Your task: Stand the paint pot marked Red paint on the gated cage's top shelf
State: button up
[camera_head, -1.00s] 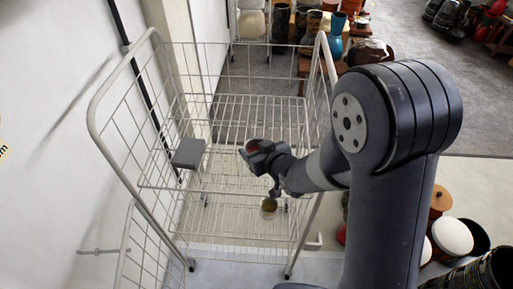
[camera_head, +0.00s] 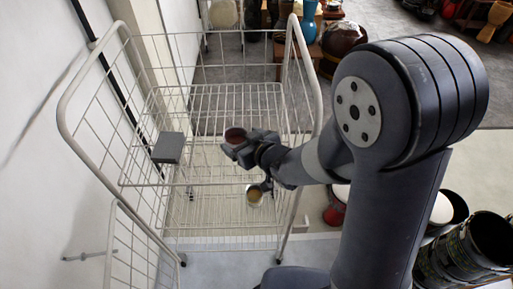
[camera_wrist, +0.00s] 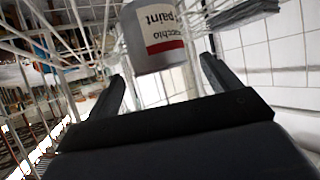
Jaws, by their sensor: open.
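A small pot with a dark red top (camera_head: 235,135) is at the tips of my gripper (camera_head: 243,145), over the cage's upper wire shelf. In the wrist view a grey pot (camera_wrist: 134,40) with a white and red label is just beyond the open fingers (camera_wrist: 163,70). The label is tilted and partly cut off; "paint" shows, "Red" does not. I cannot tell whether the pot touches the shelf. The white wire cage (camera_head: 222,88) stands by the wall, its gate (camera_head: 112,245) at the lower left. A pot with yellowish contents (camera_head: 255,194) is lower in the cage.
A grey block (camera_head: 168,147) is on the cage's left side, left of my gripper. The upper shelf has bare wire behind the pot. Drums (camera_head: 470,245) stand on the floor at the lower right, close to my arm.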

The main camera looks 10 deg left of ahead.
jog(key=v, duration=0.8)
dwell(0.4)
